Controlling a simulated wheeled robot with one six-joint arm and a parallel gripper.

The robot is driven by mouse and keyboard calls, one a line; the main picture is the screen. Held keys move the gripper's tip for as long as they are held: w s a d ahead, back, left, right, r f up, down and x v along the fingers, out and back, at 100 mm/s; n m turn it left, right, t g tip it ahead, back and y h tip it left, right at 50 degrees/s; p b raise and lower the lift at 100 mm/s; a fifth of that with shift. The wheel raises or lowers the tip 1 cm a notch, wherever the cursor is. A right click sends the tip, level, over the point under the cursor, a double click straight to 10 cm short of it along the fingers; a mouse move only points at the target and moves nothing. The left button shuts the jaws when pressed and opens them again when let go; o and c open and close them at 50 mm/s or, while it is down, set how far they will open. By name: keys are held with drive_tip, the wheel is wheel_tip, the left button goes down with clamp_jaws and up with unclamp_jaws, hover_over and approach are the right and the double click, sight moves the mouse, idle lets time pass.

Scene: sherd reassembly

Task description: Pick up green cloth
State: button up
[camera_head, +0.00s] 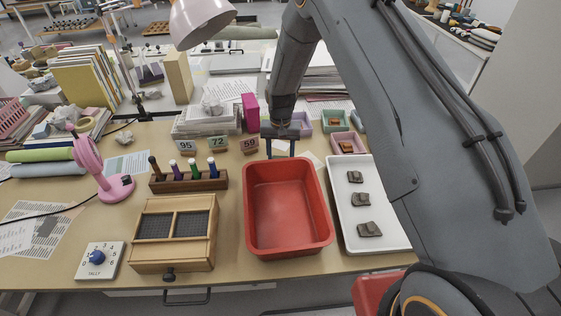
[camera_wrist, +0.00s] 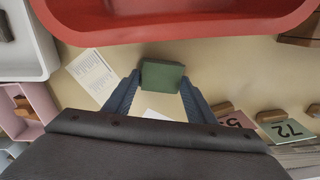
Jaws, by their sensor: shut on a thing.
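The green cloth (camera_wrist: 163,75) shows in the wrist view as a small, dark green, folded block. It sits between the two blue fingertips of my gripper (camera_wrist: 161,82), which is shut on it. In the head view my gripper (camera_head: 280,150) points down just behind the far rim of the red tub. I cannot make out the cloth in the head view. The wrist view does not clearly show whether the cloth touches the table.
The red tub (camera_head: 291,247) stands close by, empty. A white tray (camera_head: 372,243) with 3 dark sherds lies to its right. Number cards (camera_head: 250,145) stand left of my gripper. Pink (camera_head: 348,133) and green (camera_head: 335,112) bins are to the right. A wooden box (camera_head: 161,251) is at front left.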

sight(281, 159)
drive_tip(key=shift+r, duration=0.15)
wheel_tip(281, 159, up, 10)
drive_tip(key=b, duration=0.3)
idle(0.4)
